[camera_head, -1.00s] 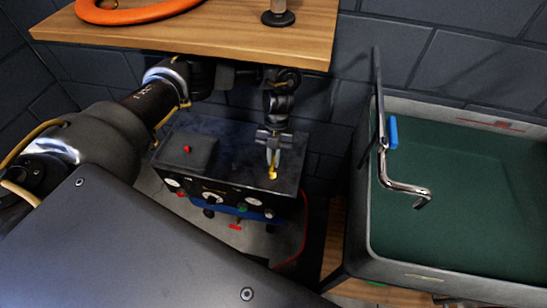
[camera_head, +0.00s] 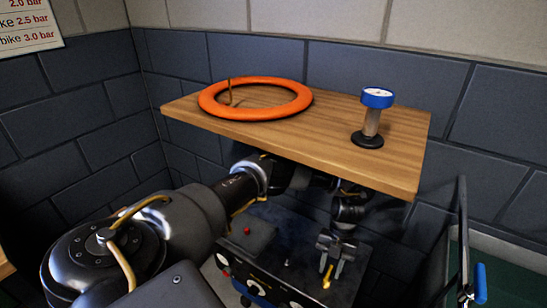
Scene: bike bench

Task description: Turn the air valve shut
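The air valve shows as a small yellow lever (camera_head: 327,277) on top of the dark compressor box (camera_head: 262,236) below the shelf. My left gripper (camera_head: 331,267) reaches down under the shelf, pointing at the lever. Its two fingers are apart, with the yellow lever at their tips. I cannot tell whether they touch it. My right gripper is not in view.
A wooden shelf (camera_head: 330,124) hangs above my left arm, its front edge close over the wrist. A green-lined tub (camera_head: 510,272) is at the lower right.

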